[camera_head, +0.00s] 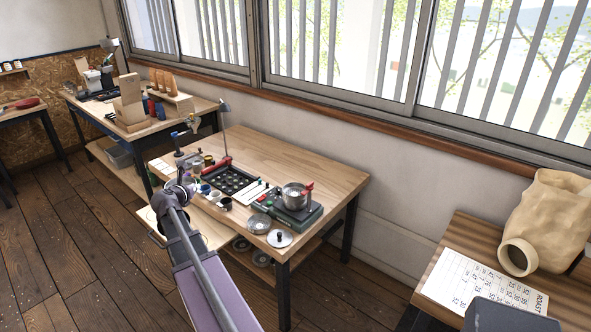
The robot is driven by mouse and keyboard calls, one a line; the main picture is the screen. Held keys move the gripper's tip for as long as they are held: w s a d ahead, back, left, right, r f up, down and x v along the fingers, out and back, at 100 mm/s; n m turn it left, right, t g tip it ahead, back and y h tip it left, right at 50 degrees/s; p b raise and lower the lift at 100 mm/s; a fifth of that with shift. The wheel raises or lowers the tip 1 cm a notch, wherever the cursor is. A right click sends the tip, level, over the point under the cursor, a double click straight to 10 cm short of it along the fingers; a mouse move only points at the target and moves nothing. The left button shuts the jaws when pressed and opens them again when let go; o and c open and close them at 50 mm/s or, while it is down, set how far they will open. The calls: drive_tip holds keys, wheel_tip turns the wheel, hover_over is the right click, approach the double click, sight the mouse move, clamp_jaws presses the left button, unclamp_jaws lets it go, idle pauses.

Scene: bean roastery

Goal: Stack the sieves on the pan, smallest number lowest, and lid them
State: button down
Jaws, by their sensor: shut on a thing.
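A round silver metal vessel (295,194), possibly the pan or stacked sieves, stands on a dark green base (290,216) with red parts on the workbench. A grey round disc (258,223), perhaps a sieve, lies at the bench's front edge. Beside it is a silver disc with a dark centre knob (280,239), which looks like the lid. No sieve numbers are readable. My gripper (187,181) is over the bench's left end, left of the vessel and apart from it. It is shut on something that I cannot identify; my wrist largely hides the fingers.
A black tray with round wells (231,179) and several small cups (226,203) crowd the bench's middle left. A thin upright post (225,125) stands behind. The bench's back right (325,172) is clear. Round discs (261,259) lie on the lower shelf.

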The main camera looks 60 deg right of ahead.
wheel_tip(320, 180, up, 11)
drive_tip(key=p, duration=0.9)
drive_tip(key=shift+s+f, duration=0.1)
drive_tip(key=shift+f, duration=0.05)
